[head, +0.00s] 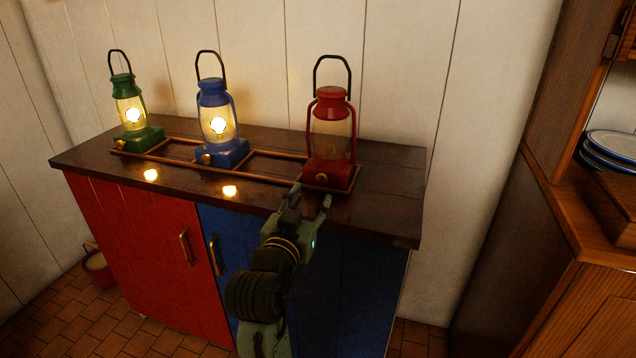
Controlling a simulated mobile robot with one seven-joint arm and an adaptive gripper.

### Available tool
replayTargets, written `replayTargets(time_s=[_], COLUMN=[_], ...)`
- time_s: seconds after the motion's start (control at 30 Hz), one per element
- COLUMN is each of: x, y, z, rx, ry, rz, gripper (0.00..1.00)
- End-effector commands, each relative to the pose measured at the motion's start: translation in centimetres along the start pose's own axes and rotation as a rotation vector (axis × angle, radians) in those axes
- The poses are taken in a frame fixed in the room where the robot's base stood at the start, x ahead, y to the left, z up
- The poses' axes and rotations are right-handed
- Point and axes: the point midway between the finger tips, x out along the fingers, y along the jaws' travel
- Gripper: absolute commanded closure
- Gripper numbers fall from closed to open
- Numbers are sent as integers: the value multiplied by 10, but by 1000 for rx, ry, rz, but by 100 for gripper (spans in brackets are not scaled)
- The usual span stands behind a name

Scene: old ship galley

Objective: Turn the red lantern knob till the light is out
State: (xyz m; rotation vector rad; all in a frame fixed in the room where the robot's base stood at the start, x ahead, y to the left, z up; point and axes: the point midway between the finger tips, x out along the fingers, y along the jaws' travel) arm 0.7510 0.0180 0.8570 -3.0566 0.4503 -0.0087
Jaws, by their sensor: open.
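The red lantern (329,138) stands upright at the right end of a row of three on the cabinet top. Its glass is dark and shows no glow. Its small brass knob (321,179) is low on the front of the red base. My gripper (311,194) is just in front of and below the knob, with its two fingers spread and nothing between them. It looks apart from the knob, though the exact gap is hard to tell.
A lit blue lantern (219,123) and a lit green lantern (132,110) stand to the left, in the same brass rail (258,178). The dark wooden cabinet top (385,188) is bare at the right. A wooden cupboard (560,230) with plates (607,148) stands at the far right.

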Motion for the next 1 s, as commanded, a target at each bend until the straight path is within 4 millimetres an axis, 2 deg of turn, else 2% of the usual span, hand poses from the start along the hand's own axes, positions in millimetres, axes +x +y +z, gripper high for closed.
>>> replayTargets(time_s=[0.03, 0.2, 0.4, 0.73, 1.0], x=[11, 40, 60, 64, 63], y=[0, 0, -1, -1, -1], z=[-2, -2, -1, 0, -1], rx=[0, 1, 1, 1, 0], ry=[-1, 0, 1, 2, 2], rz=[1, 0, -3, -4, -4], gripper=[57, 57, 57, 57, 74])
